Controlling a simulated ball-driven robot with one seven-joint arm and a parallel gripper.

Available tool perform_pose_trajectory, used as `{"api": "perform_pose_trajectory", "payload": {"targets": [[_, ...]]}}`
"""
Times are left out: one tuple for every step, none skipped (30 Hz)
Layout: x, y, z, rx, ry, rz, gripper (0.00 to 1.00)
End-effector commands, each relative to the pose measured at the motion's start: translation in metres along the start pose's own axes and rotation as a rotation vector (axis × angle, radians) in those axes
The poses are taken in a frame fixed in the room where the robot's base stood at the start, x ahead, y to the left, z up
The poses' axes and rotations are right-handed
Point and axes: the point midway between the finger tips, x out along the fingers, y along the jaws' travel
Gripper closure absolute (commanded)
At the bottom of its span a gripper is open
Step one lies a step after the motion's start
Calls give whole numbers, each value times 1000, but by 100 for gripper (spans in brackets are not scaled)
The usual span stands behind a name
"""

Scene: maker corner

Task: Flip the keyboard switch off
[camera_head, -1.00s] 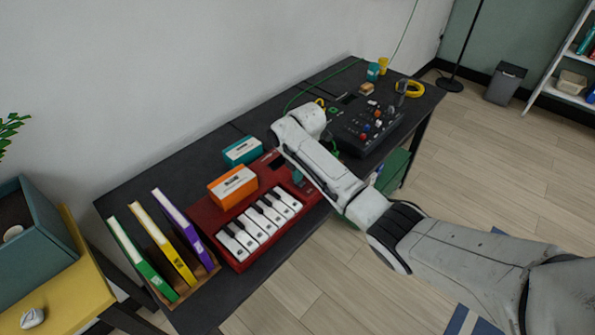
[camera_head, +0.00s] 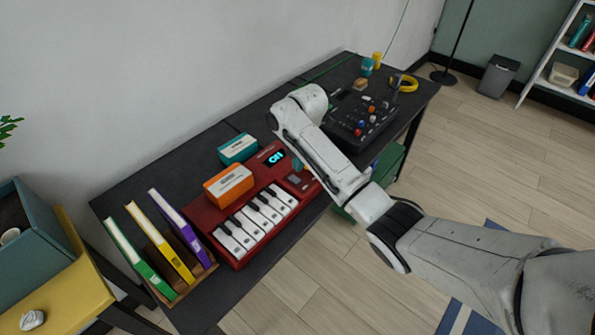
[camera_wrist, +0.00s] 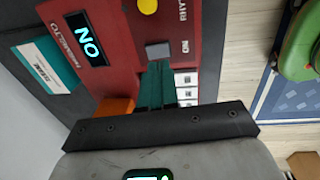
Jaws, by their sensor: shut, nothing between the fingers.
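The red keyboard (camera_head: 262,228) lies on the dark table, with white and black keys at its near left. Its small display (camera_head: 275,157) is lit with cyan letters that appear to read ON. In the wrist view a grey switch (camera_wrist: 158,50) sits on the red panel beside a printed ON label. My gripper (camera_wrist: 156,80) has teal fingers, shut and empty, with tips just short of the switch in the picture; I cannot tell if they touch. In the head view my arm partly hides the keyboard's right end.
An orange box (camera_head: 229,186) sits on the keyboard, and a teal box (camera_head: 238,149) stands behind it. Upright books (camera_head: 158,240) stand at left. A black mixer (camera_head: 352,128) lies beyond my arm. A yellow knob (camera_wrist: 148,5) is near the switch.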

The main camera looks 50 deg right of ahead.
Motion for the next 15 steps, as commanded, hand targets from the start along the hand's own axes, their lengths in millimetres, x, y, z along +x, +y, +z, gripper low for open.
{"api": "perform_pose_trajectory", "payload": {"targets": [[-11,2,0,-1,-1,6,100],[-17,2,0,-1,-2,7,100],[-24,2,0,-1,-2,7,100],[-29,2,0,-1,-3,9,100],[-34,3,0,-1,-3,9,100],[-39,3,0,-1,-3,10,100],[-43,4,0,-1,-4,11,100],[-46,3,0,-2,-4,10,100],[-50,3,0,-1,-4,11,100],[-52,4,0,-1,-4,11,100],[-53,4,0,-1,-4,11,100],[-55,3,0,-1,-4,11,100],[-56,3,0,-1,-4,11,100],[-57,3,0,-1,-4,11,100],[-57,3,0,-1,-4,11,100]]}}
